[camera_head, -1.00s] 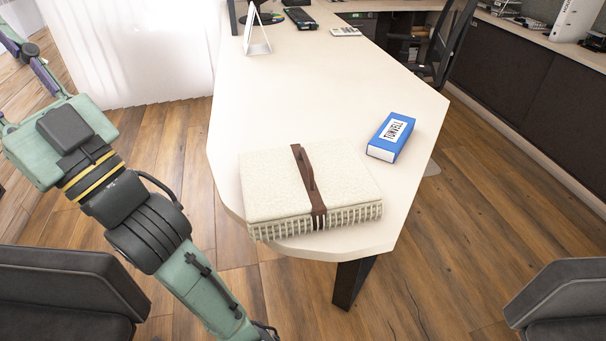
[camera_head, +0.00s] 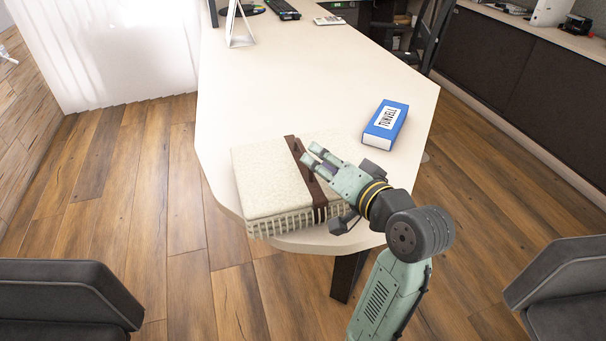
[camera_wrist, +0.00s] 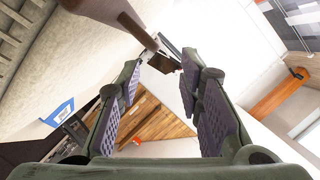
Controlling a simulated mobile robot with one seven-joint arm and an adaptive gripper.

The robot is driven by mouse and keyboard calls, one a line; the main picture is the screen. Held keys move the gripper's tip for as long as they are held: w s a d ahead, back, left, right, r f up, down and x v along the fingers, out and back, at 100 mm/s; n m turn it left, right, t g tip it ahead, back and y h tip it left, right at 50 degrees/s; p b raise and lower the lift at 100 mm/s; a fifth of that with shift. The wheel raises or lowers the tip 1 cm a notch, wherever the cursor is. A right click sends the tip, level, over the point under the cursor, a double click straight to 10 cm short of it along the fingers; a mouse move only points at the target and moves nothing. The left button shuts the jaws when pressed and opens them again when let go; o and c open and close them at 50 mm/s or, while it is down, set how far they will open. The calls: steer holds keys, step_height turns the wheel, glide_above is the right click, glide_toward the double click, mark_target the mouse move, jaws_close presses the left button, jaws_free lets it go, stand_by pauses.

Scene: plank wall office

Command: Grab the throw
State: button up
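The throw (camera_head: 265,175) is a cream folded textile with a fringed front edge, lying flat on the near end of the table. A brown strap with a raised handle (camera_head: 312,187) runs across its middle. My gripper (camera_head: 311,154) is over the right part of the throw, its fingertips close beside the strap in the head view. In the wrist view its two purple-padded fingers (camera_wrist: 160,70) are spread with nothing held between them. A brown strap-like piece (camera_wrist: 135,25) passes just beyond the fingertips there. Whether the fingers touch the strap cannot be told. My arm hides the throw's right front corner.
A blue box (camera_head: 386,125) lies on the white table (camera_head: 300,85), right of and behind the throw. A white stand (camera_head: 240,28), keyboard and calculator are farther back. Dark chairs (camera_head: 65,300) stand at both lower corners. The table's middle is clear.

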mark_target(303, 148)
steer(key=x, duration=0.3)
steer(key=shift+w+a, duration=0.1)
steer(key=shift+f+p+x, duration=0.2)
steer(key=shift+p+x, duration=0.15)
steer(key=shift+x, duration=1)
steer(key=shift+f+p+x, duration=0.2)
steer(key=shift+p+x, duration=0.1)
steer(key=shift+x, duration=1)
steer(key=shift+c, duration=0.5)
jaws_close()
steer(key=shift+r, duration=0.1)
